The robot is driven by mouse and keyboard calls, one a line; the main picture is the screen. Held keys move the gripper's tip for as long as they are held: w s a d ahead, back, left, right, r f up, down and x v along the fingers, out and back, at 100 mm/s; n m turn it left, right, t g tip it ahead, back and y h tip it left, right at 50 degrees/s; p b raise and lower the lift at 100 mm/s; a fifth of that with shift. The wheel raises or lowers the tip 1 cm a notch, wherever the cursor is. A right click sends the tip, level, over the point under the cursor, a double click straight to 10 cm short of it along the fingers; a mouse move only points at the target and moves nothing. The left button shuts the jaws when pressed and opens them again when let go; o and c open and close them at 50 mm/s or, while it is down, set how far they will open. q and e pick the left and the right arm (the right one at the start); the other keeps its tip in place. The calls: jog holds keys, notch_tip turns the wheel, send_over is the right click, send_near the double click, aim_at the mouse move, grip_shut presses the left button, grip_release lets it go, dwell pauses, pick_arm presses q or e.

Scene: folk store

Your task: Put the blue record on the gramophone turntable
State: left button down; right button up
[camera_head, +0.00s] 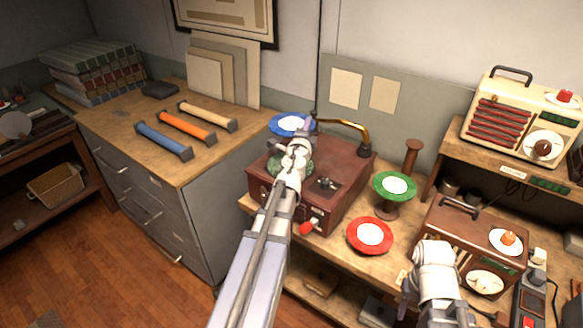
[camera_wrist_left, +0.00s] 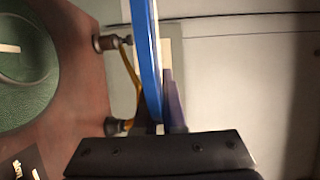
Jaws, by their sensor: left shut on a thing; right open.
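The blue record (camera_head: 287,123) with a white label is at the rear left of the gramophone (camera_head: 335,190), a red-brown box with a brass arm. My left gripper (camera_head: 305,127) is shut on the record's edge. In the left wrist view the record (camera_wrist_left: 146,60) shows edge-on as a blue strip in the jaws. The green turntable (camera_head: 290,166) is partly hidden by my left arm; in the left wrist view the turntable (camera_wrist_left: 30,75) is at the left, apart from the record. My right gripper (camera_head: 412,288) is open at the lower right, its fingers mostly hidden.
A green record (camera_head: 394,186) rests on a stand and a red record (camera_head: 369,236) lies right of the gramophone. A brown radio (camera_head: 470,240) stands near my right arm. The brass arm (camera_head: 350,128) rises at the gramophone's back. Orange, blue and tan bars lie on the left cabinet (camera_head: 120,130).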

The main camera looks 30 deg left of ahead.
aim_at(313, 171)
pick_arm(q)
jog(key=f+y, duration=0.1)
jog(key=f+n+y+b, duration=0.1)
jog(key=shift+w+a+f+g, duration=0.2)
jog(key=shift+a+f+g, duration=0.15)
jog(key=shift+g, duration=0.05)
pick_arm(e)
notch_tip(313, 171, down, 3)
jog(key=shift+r, duration=0.1)
pick_arm(q)
jog(key=shift+f+b, duration=0.1)
jog(key=shift+b, duration=0.25)
notch_tip(313, 171, down, 6)
jog(key=b, duration=0.6)
pick_arm(e)
notch_tip(313, 171, down, 6)
pick_arm(q)
jog(key=shift+f, duration=0.15)
pick_arm(e)
jog(key=shift+f, duration=0.25)
pick_arm(q)
notch_tip(313, 171, down, 4)
jog(key=b, duration=0.3)
jog(key=shift+r+b, duration=0.25)
jog(key=shift+b, duration=0.1)
pick_arm(e)
notch_tip(313, 171, down, 3)
jog(key=shift+f, duration=0.2)
